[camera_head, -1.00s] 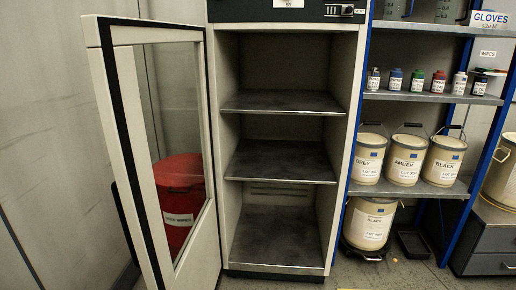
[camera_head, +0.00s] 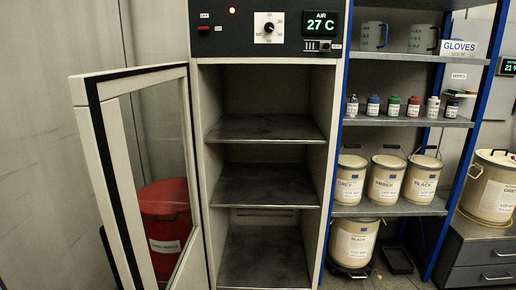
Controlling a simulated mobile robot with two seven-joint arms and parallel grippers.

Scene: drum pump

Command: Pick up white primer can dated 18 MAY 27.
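Three cream cans stand side by side on a rack shelf: a grey can (camera_head: 349,180), an amber can (camera_head: 385,180) and a black can (camera_head: 422,180). Another can marked black (camera_head: 353,243) stands low beneath them. A larger can (camera_head: 489,188) sits on a drawer unit at the right, its label too small to read surely. I cannot read a white primer label or the date 18 MAY 27 on any can. Neither of my grippers is in view.
A cabinet (camera_head: 198,160) with its glass door (camera_head: 88,150) open to the left has empty shelves; its panel reads 27 C. A red bin (camera_head: 166,215) stands behind the door. Small bottles (camera_head: 392,106) line the rack shelf above the cans. A drawer unit (camera_head: 490,251) stands right.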

